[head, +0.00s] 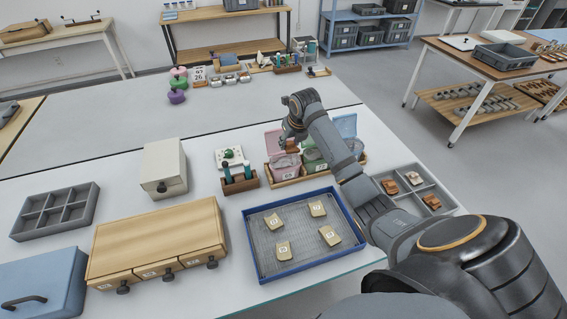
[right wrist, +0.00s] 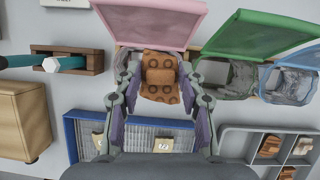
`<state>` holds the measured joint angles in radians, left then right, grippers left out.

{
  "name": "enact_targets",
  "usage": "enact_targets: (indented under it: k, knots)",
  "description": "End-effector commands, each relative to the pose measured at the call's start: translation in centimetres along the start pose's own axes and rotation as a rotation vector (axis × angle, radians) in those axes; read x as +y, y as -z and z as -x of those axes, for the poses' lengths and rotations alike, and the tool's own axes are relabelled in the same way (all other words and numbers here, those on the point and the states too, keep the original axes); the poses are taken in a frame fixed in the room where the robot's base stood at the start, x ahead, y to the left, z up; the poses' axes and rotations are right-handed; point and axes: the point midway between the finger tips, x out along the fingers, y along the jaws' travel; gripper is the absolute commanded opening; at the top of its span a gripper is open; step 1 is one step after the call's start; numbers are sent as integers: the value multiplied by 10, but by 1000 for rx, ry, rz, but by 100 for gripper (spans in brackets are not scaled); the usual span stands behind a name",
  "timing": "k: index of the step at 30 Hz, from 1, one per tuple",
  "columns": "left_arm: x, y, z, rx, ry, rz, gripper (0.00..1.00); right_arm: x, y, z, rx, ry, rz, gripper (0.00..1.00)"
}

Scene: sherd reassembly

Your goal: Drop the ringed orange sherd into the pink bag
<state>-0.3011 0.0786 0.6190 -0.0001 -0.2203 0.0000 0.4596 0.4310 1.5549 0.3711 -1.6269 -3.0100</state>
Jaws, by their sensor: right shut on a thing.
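My right gripper (right wrist: 160,68) is shut on the ringed orange sherd (right wrist: 161,85), which shows dark ring marks in the right wrist view. In the right wrist view the sherd and fingers cover most of the bag's mouth. I cannot tell how far above the mouth the sherd is. My left gripper is out of view.
A green bag (head: 313,157) and a blue bag (head: 346,126) stand open to the right of the pink one in a wooden holder. A blue-rimmed tray (head: 262,277) with several tan sherds lies in front. A grey divided tray (head: 398,170) holds orange sherds at right.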

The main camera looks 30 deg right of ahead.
Motion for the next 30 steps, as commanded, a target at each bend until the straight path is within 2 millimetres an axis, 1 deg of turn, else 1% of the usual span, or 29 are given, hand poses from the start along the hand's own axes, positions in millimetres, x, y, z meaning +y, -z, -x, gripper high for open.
enact_targets:
  k: [1,2,7,16,19,23,27,30]
  knots:
    - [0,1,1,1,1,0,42,0,0,1,-1,0,0,8]
    - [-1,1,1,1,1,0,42,0,0,1,0,0,0,42]
    - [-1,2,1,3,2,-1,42,0,0,1,0,0,0,65]
    - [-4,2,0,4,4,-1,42,0,0,1,0,0,0,66]
    - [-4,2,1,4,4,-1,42,-1,-1,9,-1,1,0,66]
    - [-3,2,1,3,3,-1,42,-1,-1,35,-4,3,2,66]
    - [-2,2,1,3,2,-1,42,-1,-2,71,-5,2,2,66]
    - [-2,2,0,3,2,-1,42,-1,-1,92,-4,2,1,66]
